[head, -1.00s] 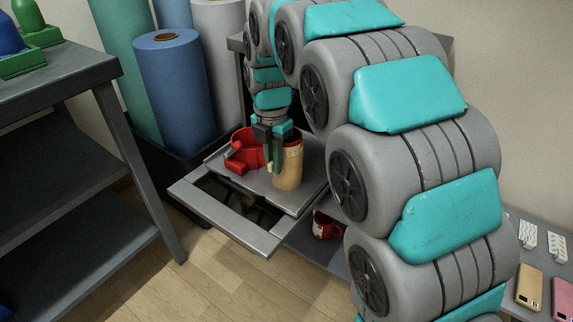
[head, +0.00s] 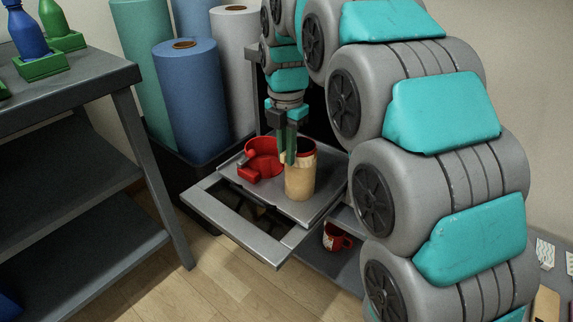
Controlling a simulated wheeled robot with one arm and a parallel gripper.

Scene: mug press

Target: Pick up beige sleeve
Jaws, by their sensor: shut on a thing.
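The beige sleeve (head: 300,182) stands upright on the grey press plate (head: 308,211), wrapped around what looks like a red mug, whose dark inside and red rim show at the top. My gripper (head: 290,158) points down at the sleeve's upper left edge and is shut on its wall. The sleeve's base looks to be at the plate; I cannot tell whether it touches. A red ring-shaped clamp (head: 262,158) sits on the plate just left of the sleeve.
A grey frame (head: 240,232) juts out in front of the plate. A red mug (head: 336,238) stands on the lower shelf. Rolls (head: 190,100) stand in a dark bin behind left. A grey shelf table (head: 70,95) with bottles is at left. My arm fills the right.

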